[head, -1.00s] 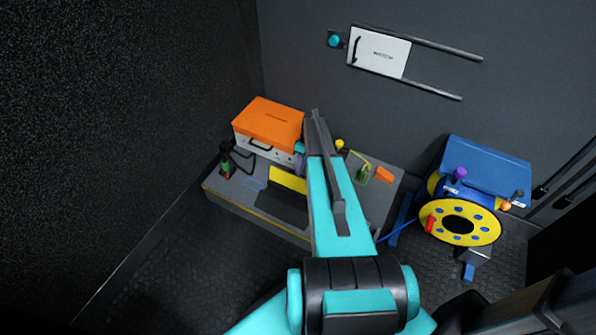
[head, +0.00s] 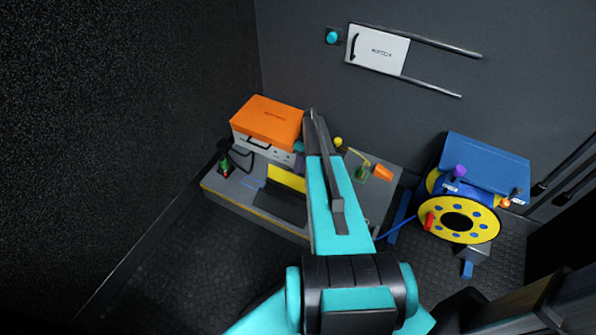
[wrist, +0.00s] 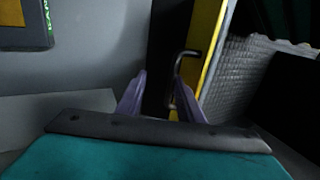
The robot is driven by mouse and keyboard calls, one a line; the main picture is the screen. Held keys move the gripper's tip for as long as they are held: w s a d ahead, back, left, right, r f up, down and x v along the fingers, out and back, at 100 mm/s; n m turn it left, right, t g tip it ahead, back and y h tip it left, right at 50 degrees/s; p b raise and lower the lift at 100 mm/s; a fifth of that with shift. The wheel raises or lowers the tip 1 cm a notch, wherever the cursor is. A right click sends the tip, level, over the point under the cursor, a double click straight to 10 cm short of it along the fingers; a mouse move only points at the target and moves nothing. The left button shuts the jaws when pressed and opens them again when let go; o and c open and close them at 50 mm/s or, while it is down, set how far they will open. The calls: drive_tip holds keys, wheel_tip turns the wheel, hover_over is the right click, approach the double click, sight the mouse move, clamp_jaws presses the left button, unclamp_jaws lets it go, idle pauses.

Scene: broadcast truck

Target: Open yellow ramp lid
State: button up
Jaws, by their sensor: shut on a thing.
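The yellow ramp lid (head: 287,178) shows as a yellow strip on the grey bench, with a dark area just in front of it. In the wrist view a yellow panel edge (wrist: 208,45) runs down beside a dark gap and carries a small bent metal handle (wrist: 184,58). My gripper (wrist: 160,95) has purple fingers on either side of the dark gap. The handle's lower end reaches the right finger, and the jaws are shut on it; the exact contact is unclear. In the head view my arm hides most of the gripper.
An orange-topped case (head: 267,122) stands at the bench's back left. A green-and-red item (head: 225,165) is at the left end, and an orange block (head: 383,172) is at the right. A blue-and-yellow cable reel (head: 459,222) stands on the floor to the right.

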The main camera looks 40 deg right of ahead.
drive_tip(key=p+v, duration=0.1)
drive_tip(key=v, duration=1.2)
drive_tip(key=shift+r, duration=0.25)
drive_tip(key=a+r+m+h, duration=0.2)
drive_tip(key=a+r+h, duration=0.15)
drive_tip(key=a, duration=1.95)
drive_tip(key=s+a+r+m+t+h, duration=0.1)
drive_tip(key=s+a+r, duration=0.3)
drive_tip(key=a, duration=0.5)
drive_tip(key=s+a+r+m+t+h, duration=0.15)
drive_tip(key=s+a, duration=0.35)
drive_tip(key=a, duration=0.5)
drive_tip(key=s+f+g, duration=0.5)
drive_tip(key=s+f, duration=1.4)
drive_tip(key=s, duration=0.4)
wheel_tip(320, 180, up, 13)
drive_tip(key=s+y+p, duration=0.1)
drive_tip(key=s+p, duration=0.1)
drive_tip(key=p, duration=1)
drive_tip(key=shift+s+g+p, duration=0.25)
drive_tip(key=shift+g+p, duration=0.05)
drive_tip(key=shift+g, duration=0.05)
